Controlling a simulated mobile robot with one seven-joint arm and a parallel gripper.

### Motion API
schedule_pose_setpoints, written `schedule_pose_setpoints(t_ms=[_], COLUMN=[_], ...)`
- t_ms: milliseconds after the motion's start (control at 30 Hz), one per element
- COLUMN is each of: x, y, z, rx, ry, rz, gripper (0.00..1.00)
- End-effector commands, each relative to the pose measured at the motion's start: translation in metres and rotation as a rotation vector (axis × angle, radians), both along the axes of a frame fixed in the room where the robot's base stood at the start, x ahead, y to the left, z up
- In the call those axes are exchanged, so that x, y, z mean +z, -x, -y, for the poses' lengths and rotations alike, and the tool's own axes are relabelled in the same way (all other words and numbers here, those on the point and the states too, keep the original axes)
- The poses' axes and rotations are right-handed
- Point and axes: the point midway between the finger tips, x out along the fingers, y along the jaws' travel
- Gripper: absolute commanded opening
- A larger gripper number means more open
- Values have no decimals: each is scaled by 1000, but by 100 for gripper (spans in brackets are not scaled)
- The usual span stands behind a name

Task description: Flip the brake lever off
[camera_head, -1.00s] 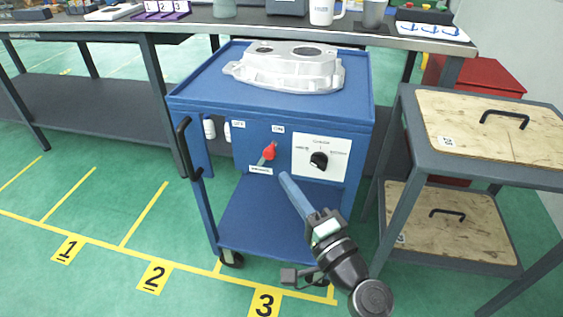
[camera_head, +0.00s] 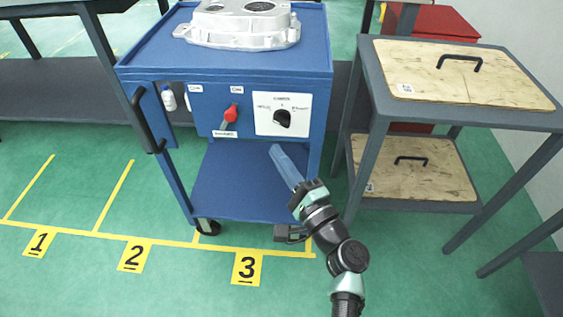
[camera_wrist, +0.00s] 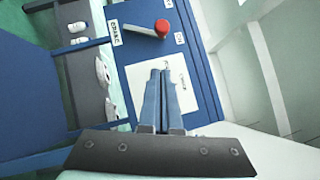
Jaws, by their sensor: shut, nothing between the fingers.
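The brake lever (camera_head: 231,116) has a red knob and a grey shaft and is mounted on the front panel of the blue cart (camera_head: 300,65). Its knob points up and to the right, toward the right one of two small labels above it. In the wrist view the red-knobbed lever (camera_wrist: 158,30) is at the upper middle, past my fingertips. My gripper (camera_head: 275,150) is shut and empty, its long blue fingers in front of the cart, below and right of the lever. In the wrist view my gripper (camera_wrist: 160,70) shows over the white dial plate, apart from the lever.
A white plate with a black rotary knob (camera_head: 282,118) is right of the lever. A metal casting (camera_head: 240,35) sits on the cart top. A black handle (camera_head: 146,120) is at the cart's left. A grey stand (camera_head: 375,125) with wooden boards is close on the right.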

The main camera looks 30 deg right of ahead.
Motion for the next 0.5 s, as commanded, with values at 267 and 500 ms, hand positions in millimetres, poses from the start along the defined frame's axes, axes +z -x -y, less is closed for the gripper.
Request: schedule_pose_setpoints(t_ms=[267, 500], x=[11, 22], y=[-60, -79], z=[-2, -25], rx=[2, 3], ry=[1, 2], rz=[2, 0], gripper=[0, 0])
